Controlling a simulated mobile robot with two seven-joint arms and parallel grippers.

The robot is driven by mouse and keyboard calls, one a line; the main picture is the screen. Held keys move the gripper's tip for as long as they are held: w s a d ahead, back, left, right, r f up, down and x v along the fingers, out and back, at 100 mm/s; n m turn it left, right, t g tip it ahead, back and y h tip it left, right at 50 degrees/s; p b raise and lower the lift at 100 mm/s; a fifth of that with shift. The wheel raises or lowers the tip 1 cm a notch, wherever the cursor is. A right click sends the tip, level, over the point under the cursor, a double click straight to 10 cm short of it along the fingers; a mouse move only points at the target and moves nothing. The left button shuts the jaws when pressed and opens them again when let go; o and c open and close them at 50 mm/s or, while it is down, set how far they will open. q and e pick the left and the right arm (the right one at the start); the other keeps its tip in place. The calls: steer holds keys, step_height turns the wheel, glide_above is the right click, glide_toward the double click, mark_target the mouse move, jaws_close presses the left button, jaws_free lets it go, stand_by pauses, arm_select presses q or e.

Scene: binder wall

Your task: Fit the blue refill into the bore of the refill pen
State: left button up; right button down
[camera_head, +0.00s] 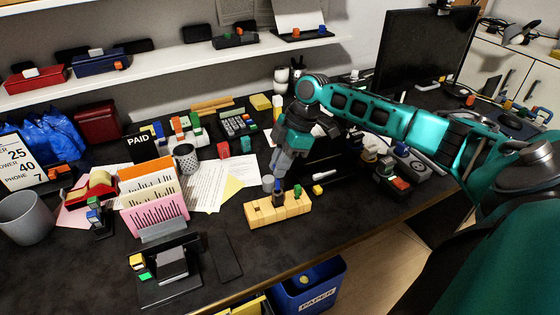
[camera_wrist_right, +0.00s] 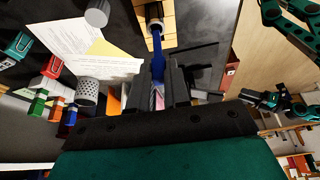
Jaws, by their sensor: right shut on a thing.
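My right gripper (camera_head: 280,170) hangs over the wooden block (camera_head: 262,215), pointing down. In the right wrist view, my right gripper (camera_wrist_right: 164,78) is shut on the slim blue refill (camera_wrist_right: 157,48). The refill runs from the jaws toward the grey top of the refill pen (camera_wrist_right: 155,24), which stands in the block. The refill's far end meets the pen's mouth in this view; how deep it sits in the bore, I cannot tell. In the head view the refill is small beneath the fingers.
A grey cylinder (camera_head: 268,183) stands just behind the block. Papers (camera_head: 205,180), a mesh cup (camera_head: 186,158) and a pink-and-orange file holder (camera_head: 155,205) are to the left. The desk's front edge is near the block.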

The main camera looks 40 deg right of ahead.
mark_target(279, 183)
stand_by(0.6)
steer(key=shift+p, duration=0.4)
stand_by(0.5)
steer(key=shift+f, duration=0.75)
steer(key=shift+f+b, duration=1.05)
steer(key=shift+f, duration=1.15)
steer(key=c, duration=1)
jaws_free()
